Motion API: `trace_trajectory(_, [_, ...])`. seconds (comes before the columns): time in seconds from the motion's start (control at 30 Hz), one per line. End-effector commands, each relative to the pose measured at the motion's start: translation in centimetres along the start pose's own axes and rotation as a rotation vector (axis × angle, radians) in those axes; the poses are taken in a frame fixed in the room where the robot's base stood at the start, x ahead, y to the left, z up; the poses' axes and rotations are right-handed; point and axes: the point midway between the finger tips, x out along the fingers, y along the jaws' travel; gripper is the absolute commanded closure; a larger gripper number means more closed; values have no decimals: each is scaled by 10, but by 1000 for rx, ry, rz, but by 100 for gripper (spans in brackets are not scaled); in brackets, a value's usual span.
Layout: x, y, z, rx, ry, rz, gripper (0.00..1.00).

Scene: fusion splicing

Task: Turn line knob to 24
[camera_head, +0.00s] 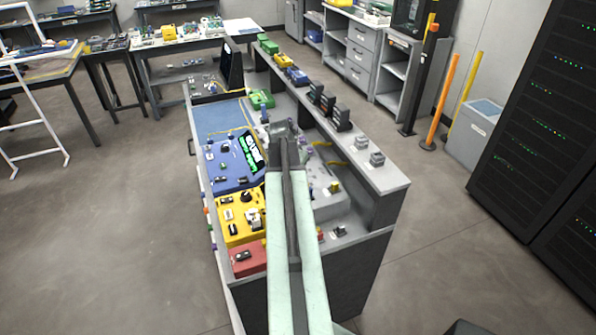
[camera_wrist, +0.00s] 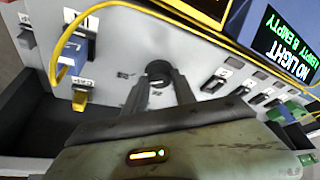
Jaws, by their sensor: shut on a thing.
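A dark round knob (camera_wrist: 158,68) stands on a light grey panel in the wrist view. My gripper (camera_wrist: 160,84) has its two dark fingers on either side of the knob and is shut on it. The knob's scale and its pointer cannot be read here. In the head view my arm reaches over the bench, and my gripper (camera_head: 283,128) is at its far end. The knob is hidden there behind the arm.
Several switches and a yellow cable surround the panel. Blue, yellow (camera_head: 240,217) and red (camera_head: 249,259) boxes stand left of my arm. A raised shelf (camera_head: 375,172) runs along the right.

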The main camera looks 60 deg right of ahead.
Motion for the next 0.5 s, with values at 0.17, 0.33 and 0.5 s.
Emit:
trace_trajectory(0.17, [0, 2, -2, 3, 3, 6, 100])
trace_trajectory(0.33, [0, 3, -1, 3, 3, 6, 62])
trace_trajectory(0.5, [0, 2, -1, 2, 1, 4, 46])
